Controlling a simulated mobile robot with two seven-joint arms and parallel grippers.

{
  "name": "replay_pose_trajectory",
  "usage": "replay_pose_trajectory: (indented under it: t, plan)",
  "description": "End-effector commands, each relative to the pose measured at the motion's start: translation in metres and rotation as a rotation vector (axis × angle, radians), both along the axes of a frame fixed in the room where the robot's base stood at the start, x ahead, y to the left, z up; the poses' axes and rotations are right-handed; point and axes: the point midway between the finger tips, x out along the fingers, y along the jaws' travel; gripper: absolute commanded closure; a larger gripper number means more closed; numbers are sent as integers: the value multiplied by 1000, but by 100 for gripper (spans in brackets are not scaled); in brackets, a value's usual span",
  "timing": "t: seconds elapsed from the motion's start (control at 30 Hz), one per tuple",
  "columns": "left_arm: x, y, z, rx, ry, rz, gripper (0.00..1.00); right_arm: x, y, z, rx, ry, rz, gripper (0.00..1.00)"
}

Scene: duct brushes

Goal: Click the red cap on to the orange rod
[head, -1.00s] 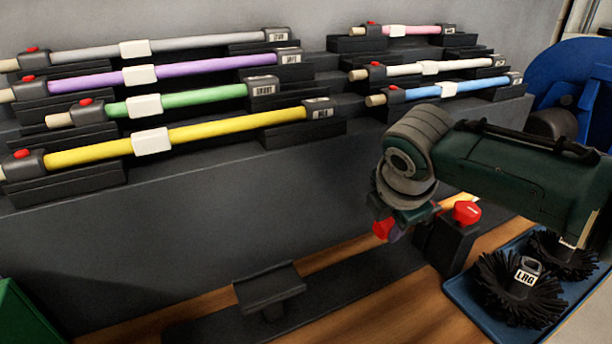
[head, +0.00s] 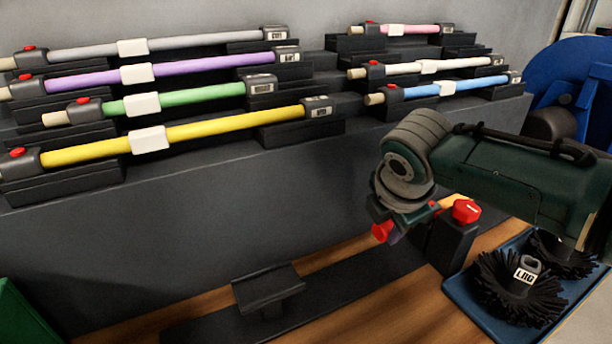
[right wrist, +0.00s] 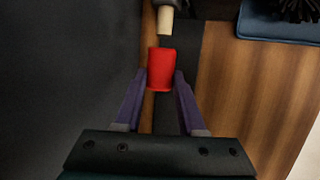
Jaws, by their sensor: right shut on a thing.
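The red cap (right wrist: 161,70) is between the purple fingers of my right gripper (right wrist: 161,82), which is shut on it. In the head view the red cap (head: 381,232) shows at the tip of my right gripper (head: 388,231). In the right wrist view a pale rod end (right wrist: 165,20) lies straight ahead of the cap, with a visible gap between them. In the head view a short orange length of the orange rod (head: 455,201) shows behind my right wrist; the rest is hidden. My left gripper is not in view.
A black clamp block (head: 452,246) with a red knob (head: 466,211) stands beside the orange rod. An empty black rest (head: 268,289) is on the wooden bench to the left. A blue tray (head: 468,306) holds black brushes. Several coloured rods lie on the stepped rack behind.

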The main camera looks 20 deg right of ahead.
Motion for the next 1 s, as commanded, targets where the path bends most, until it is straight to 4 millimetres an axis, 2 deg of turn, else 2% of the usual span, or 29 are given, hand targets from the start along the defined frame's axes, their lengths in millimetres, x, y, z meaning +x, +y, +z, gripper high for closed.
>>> replay_pose_trajectory:
  t: [0.47, 1.0]
  plan:
    - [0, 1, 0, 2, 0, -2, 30, 0, 0, 0, 0, -1, 0, 100]
    - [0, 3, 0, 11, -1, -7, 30, 2, -17, 0, -1, -1, 0, 100]
